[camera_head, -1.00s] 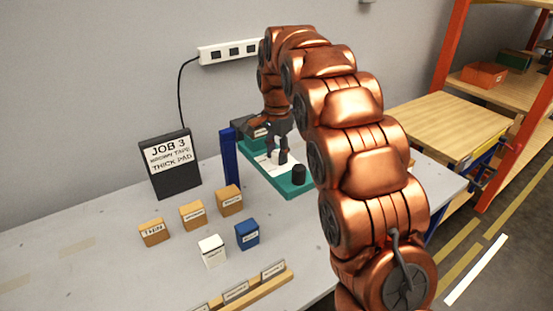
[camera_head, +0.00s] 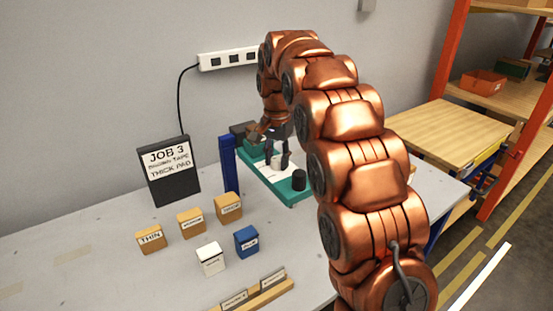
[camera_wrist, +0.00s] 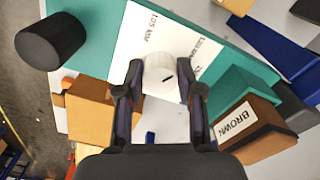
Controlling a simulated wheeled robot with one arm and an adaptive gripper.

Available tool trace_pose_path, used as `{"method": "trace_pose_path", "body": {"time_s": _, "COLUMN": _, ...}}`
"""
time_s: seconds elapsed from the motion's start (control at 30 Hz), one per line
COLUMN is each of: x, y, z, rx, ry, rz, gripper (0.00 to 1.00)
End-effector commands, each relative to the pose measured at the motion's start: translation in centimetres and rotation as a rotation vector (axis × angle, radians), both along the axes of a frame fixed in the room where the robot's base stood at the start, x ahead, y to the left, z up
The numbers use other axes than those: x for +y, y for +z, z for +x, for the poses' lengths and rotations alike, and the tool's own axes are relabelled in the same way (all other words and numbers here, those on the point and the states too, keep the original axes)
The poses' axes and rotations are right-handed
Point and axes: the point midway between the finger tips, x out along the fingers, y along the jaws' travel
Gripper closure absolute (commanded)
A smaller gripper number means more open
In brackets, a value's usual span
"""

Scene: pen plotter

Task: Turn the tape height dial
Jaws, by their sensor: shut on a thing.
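The tape height dial (camera_wrist: 160,74) is a white round knob with a short black mark on its top. It stands on a white scale plate (camera_wrist: 135,42) with printed millimetre labels, on the teal plotter base (camera_wrist: 90,65). My gripper (camera_wrist: 162,88) is shut on the dial, with one dark finger on each side. In the head view my gripper (camera_head: 277,158) points down at the base, with the white dial (camera_head: 277,162) between its fingers. A brown block labelled BROWN (camera_wrist: 240,132) sits at the right of the wrist view. The sign (camera_head: 169,170) reads JOB 3, brown tape, thick pad.
A black cylindrical knob (camera_wrist: 50,40) stands on the base's corner. A blue post (camera_head: 229,163) stands left of the plotter. Tan blocks (camera_head: 191,222), a white block (camera_head: 210,259) and a blue block (camera_head: 246,241) stand at the front left. The grey table (camera_head: 90,260) has free room there.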

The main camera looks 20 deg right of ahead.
Motion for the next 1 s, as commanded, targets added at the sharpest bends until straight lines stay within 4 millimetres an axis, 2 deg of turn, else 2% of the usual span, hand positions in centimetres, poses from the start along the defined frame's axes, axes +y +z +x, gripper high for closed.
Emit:
{"method": "trace_pose_path", "body": {"time_s": 0.1, "x": 0.0, "y": -0.1, "z": -0.1, "rx": 0.004, "ry": -0.001, "rz": 0.001, "gripper": 0.98}}
{"method": "trace_pose_path", "body": {"time_s": 0.13, "x": 0.0, "y": -0.1, "z": -0.1, "rx": 0.004, "ry": -0.001, "rz": 0.001, "gripper": 0.60}}
{"method": "trace_pose_path", "body": {"time_s": 0.33, "x": 0.0, "y": 0.0, "z": 0.0, "rx": 0.001, "ry": -0.001, "rz": 0.000, "gripper": 0.40}}
{"method": "trace_pose_path", "body": {"time_s": 0.73, "x": 0.0, "y": 0.3, "z": 0.0, "rx": 0.001, "ry": -0.001, "rz": 0.001, "gripper": 0.38}}
{"method": "trace_pose_path", "body": {"time_s": 1.0, "x": 0.0, "y": 2.9, "z": 0.1, "rx": -0.002, "ry": -0.001, "rz": 0.001, "gripper": 0.38}}
